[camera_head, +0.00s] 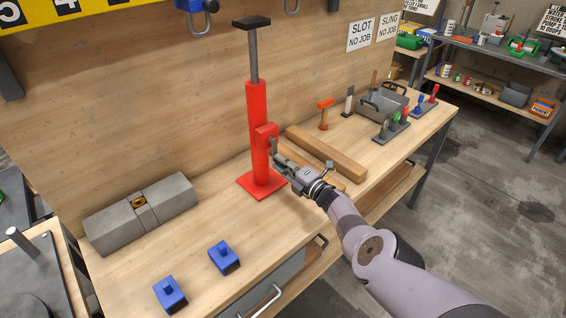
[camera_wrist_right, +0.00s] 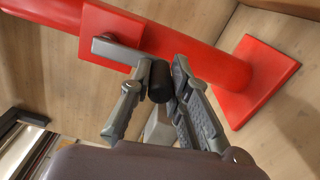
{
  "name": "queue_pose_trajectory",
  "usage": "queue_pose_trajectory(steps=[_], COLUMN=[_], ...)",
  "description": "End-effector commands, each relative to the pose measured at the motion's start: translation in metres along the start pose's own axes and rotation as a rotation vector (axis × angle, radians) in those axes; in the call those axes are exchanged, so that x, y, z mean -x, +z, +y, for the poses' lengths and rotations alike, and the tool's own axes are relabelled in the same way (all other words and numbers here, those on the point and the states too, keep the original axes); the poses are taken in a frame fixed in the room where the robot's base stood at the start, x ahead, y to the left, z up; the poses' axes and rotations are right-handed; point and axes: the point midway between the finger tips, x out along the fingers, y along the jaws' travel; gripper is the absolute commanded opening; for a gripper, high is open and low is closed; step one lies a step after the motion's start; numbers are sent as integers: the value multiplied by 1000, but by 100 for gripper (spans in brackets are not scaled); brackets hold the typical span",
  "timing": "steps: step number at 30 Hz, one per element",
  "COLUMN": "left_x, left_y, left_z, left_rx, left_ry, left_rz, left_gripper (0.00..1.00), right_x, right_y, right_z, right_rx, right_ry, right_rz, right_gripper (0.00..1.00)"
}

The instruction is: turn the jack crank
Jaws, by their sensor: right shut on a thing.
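The red jack (camera_head: 259,130) stands upright on the workbench, its square red base flat on the wood and a grey post with a dark top plate rising from it. The jack's red body also fills the upper part of the right wrist view (camera_wrist_right: 215,62). The crank's grey arm (camera_wrist_right: 118,50) comes out of a red box on the jack's side and ends in a dark round handle (camera_wrist_right: 160,82). My right gripper (camera_head: 276,155) is at the jack's side. In the right wrist view its fingers (camera_wrist_right: 160,88) are closed around the dark handle. My left gripper is not in view.
A grey concrete block (camera_head: 142,213) and two blue blocks (camera_head: 223,257) (camera_head: 171,294) lie left of the jack. Wooden beams (camera_head: 326,153) lie just right of it, near my gripper. An orange tool (camera_head: 325,113) and a grey tray (camera_head: 383,103) stand farther right. The wooden wall is close behind.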

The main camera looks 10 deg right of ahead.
Motion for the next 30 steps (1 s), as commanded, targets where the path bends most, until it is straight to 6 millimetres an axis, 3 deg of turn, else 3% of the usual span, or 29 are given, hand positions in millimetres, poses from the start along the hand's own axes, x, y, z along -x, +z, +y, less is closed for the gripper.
queue_pose_trajectory(steps=[8,9,18,30], left_x=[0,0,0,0], left_y=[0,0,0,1], left_z=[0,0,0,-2], left_rx=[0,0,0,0], left_ry=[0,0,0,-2], left_rz=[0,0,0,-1], left_gripper=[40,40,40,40], right_x=[1,1,0,2], right_y=[-4,-4,-2,0], right_z=[-4,-4,-2,-2], right_rx=[-1,-1,0,2], right_ry=[-5,-5,-3,-2], right_rz=[6,6,3,0], right_gripper=[0,18,38,38])
